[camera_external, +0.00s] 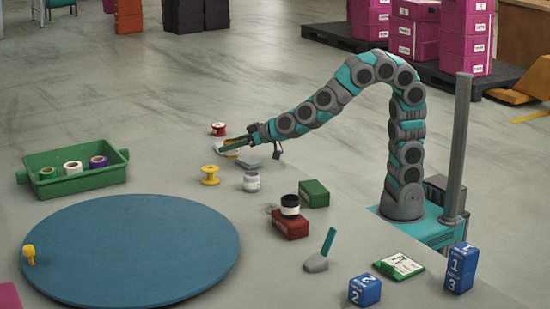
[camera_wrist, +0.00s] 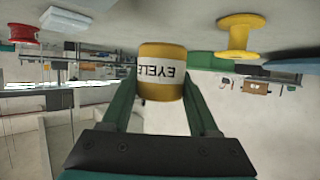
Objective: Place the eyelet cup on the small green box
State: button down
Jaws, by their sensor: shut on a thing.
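The eyelet cup (camera_wrist: 162,52) is yellow with a white label reading "EYELE", upside down in the wrist view. My gripper (camera_wrist: 160,92) is shut on it, with one green finger on each side. In the external view my gripper (camera_external: 230,146) is at the far part of the table, and the cup shows only as a small yellow patch, partly hidden by the fingers. The small green box (camera_external: 316,192) stands nearer the camera and to the right, apart from the gripper. Its top looks bare.
A red box (camera_external: 290,226) with a black-and-white cup (camera_external: 290,206) on it stands by the green box. A pale cup (camera_external: 251,182), yellow spool (camera_external: 210,175), red spool (camera_external: 218,129) and flat grey block (camera_external: 248,164) are near the gripper. A green tray (camera_external: 70,181) is left.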

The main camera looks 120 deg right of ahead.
jog(key=w+a+r+n+t+y+p, duration=0.1)
jog(key=w+a+n+t+y, duration=0.2)
jog(key=a, duration=1)
jog(key=w+a+n+t+y, duration=0.1)
jog(key=w+a+n+y, duration=0.35)
jog(key=a, duration=0.95)
jog(key=s+a+r+n+g+y+b, duration=0.2)
jog(key=s+n+y+b, duration=0.5)
jog(key=s, duration=1)
jog(key=s+a+r+n+g+y+b, duration=0.25)
jog(key=s+n+y+b, duration=0.5)
jog(key=s, duration=0.85)
jog(key=m+h, duration=0.2)
jog(key=m, duration=0.1)
send_over(314, 187)
notch_tip(314, 187, down, 2)
jog(key=shift+s+a+f+g, duration=0.1)
jog(key=shift+g, duration=0.25)
jog(key=shift+f+n+b, duration=0.3)
jog(key=shift+f+b, duration=0.15)
jog(key=shift+f, duration=1.2)
jog(key=shift+f, duration=0.25)
jog(key=shift+c, duration=0.7)
grip_release()
jog(key=shift+r, duration=0.15)
